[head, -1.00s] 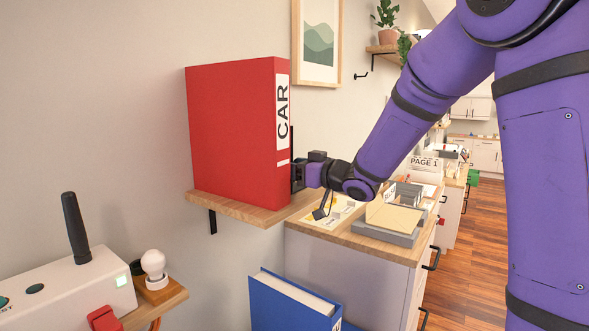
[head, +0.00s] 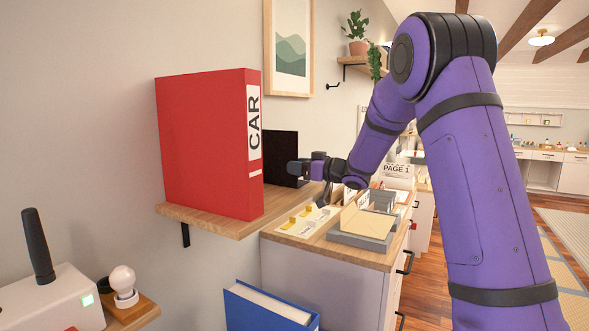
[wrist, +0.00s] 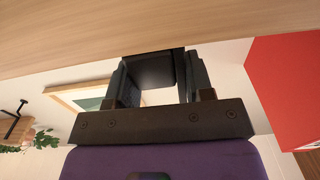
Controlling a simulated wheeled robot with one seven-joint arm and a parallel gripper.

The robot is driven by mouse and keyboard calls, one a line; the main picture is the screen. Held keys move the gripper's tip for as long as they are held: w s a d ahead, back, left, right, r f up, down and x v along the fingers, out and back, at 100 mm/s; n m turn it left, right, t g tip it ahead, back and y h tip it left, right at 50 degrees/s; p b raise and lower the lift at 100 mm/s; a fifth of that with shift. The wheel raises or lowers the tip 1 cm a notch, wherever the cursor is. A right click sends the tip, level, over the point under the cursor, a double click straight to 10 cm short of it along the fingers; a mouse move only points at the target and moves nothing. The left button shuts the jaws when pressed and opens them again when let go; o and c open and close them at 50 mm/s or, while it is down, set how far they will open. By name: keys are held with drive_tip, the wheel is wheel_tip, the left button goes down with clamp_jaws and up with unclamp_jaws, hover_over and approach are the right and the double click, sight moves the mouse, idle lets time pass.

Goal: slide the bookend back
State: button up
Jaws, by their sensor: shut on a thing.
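The black bookend (head: 281,150) stands upright on the wooden shelf (head: 215,222), beyond the red binder (head: 205,145) marked CAR. The binder stands upright and hides part of the bookend. My gripper (head: 297,169) reaches in from the right and is shut on the bookend's outer edge. In the wrist view the black bookend (wrist: 153,70) lies between my two fingers, with the red binder (wrist: 290,90) to the right and the shelf underside or top (wrist: 120,25) across the picture's upper edge.
A cabinet (head: 330,285) with a grey tray (head: 355,238) and cards stands below and beyond the shelf. A blue binder (head: 265,310) is below. A white box with an antenna (head: 50,300) and a bulb (head: 122,281) are at lower left. A framed picture (head: 290,50) hangs above.

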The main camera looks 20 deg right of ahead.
drive_tip(key=shift+w+d+r, duration=0.1)
drive_tip(key=shift+d+r, duration=0.1)
drive_tip(key=shift+d, duration=0.25)
drive_tip(key=o, duration=0.9)
drive_tip(key=shift+o, duration=1.1)
drive_tip(key=shift+w+d+f, duration=0.1)
drive_tip(key=shift+w+d, duration=0.05)
drive_tip(key=shift+w, duration=0.05)
drive_tip(key=shift+s+a+f, duration=0.1)
drive_tip(key=shift+a, duration=0.1)
drive_tip(key=v, duration=1)
drive_tip(key=shift+s, duration=0.4)
drive_tip(key=shift+d, duration=0.15)
